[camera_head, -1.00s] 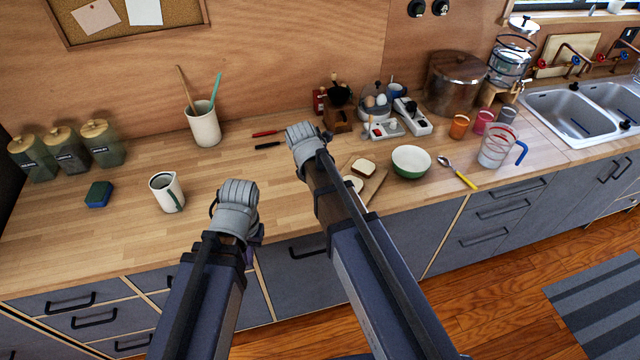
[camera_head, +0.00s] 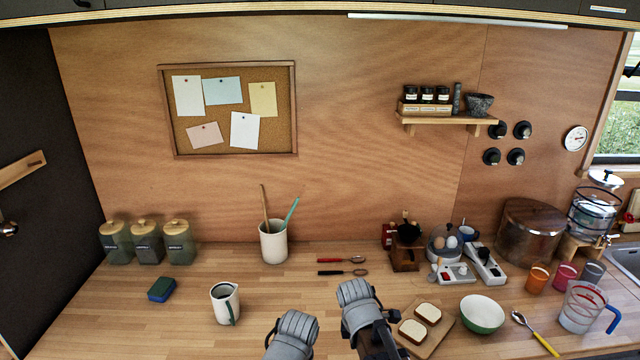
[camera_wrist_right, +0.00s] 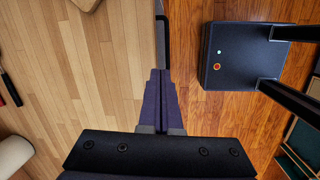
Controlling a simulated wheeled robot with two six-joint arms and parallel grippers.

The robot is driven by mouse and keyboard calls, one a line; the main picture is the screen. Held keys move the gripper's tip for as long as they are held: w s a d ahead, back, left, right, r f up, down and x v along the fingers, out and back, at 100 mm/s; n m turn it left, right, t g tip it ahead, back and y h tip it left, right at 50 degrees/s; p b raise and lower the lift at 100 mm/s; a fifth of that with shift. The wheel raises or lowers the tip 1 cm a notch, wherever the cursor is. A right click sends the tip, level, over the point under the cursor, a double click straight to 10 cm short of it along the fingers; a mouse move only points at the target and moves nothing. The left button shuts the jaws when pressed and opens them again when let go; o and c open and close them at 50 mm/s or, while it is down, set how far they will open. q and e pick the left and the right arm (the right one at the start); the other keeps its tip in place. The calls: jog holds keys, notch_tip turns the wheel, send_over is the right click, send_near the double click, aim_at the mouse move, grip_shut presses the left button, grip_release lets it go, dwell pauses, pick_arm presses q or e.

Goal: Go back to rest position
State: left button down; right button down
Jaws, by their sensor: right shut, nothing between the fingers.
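My right gripper (camera_wrist_right: 160,80) is shut and empty in the right wrist view. Its fingers point away from the camera above the counter's front edge, apart from any object. In the head view, the grey wrist ends of my arms show at the bottom centre, side by side. The right one is a little higher in the picture, just left of the bread board. The right fingers do not show there. The left gripper's jaws are out of sight; only the wrist end of that arm shows.
The wooden counter (camera_head: 120,320) carries a white jug (camera_head: 225,303), a blue-green sponge (camera_head: 161,289), a utensil pot (camera_head: 273,242), two bread slices on a board (camera_head: 438,337) and a green-white bowl (camera_head: 482,314). Bare counter lies around the jug. Wood floor (camera_wrist_right: 190,130) lies beyond the counter edge.

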jog(key=s+a+f+m+g+b, duration=0.1)
jog(key=s+a+m, duration=0.4)
jog(key=s+m, duration=0.5)
jog(key=shift+s+f+m+y, duration=0.3)
jog(key=shift+f+m, duration=0.05)
jog(key=shift+m, duration=1.05)
